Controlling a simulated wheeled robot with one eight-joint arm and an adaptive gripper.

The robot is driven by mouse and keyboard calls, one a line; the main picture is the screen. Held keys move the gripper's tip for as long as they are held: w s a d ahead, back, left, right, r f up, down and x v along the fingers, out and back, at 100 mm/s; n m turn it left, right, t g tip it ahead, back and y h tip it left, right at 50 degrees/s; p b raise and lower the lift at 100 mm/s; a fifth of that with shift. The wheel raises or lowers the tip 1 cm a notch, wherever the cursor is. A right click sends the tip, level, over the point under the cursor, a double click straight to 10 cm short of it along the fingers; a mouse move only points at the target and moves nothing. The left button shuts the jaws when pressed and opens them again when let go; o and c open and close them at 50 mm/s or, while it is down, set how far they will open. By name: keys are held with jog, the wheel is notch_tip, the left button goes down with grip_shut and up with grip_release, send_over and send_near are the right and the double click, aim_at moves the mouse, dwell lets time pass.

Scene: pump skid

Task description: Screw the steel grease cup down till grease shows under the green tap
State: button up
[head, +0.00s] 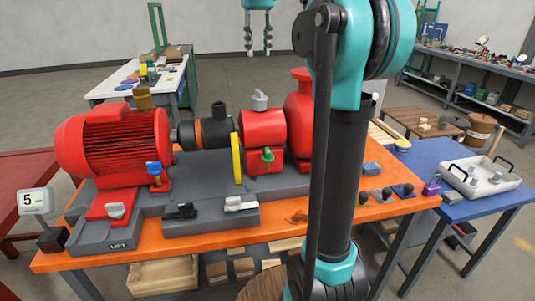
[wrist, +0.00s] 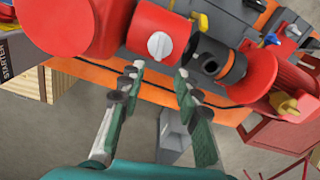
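The steel grease cup (head: 260,100) stands upright on top of the red bearing housing (head: 262,125) in the middle of the skid. The green tap (head: 267,155) sticks out of the housing's front; I cannot make out grease under it. In the wrist view the cup (wrist: 159,45) shows from above as a pale round cap with a raised bar. My gripper (head: 258,51) hangs high at the back in the head view, apart from the cup. In the wrist view my gripper (wrist: 160,69) is open and empty, with the cup just beyond its fingertips. The tap cannot be made out there.
A red motor (head: 115,145) with a brass cup (head: 142,97) and a blue-handled tap (head: 153,168) stands left. A red pump (head: 300,110) stands right. A display (head: 34,200) reads 5. My arm hides part of the right side.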

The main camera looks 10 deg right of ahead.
send_near(259, 90)
notch_tip(259, 90, down, 9)
jog(key=shift+r, duration=0.15)
dwell(1.0)
grip_shut()
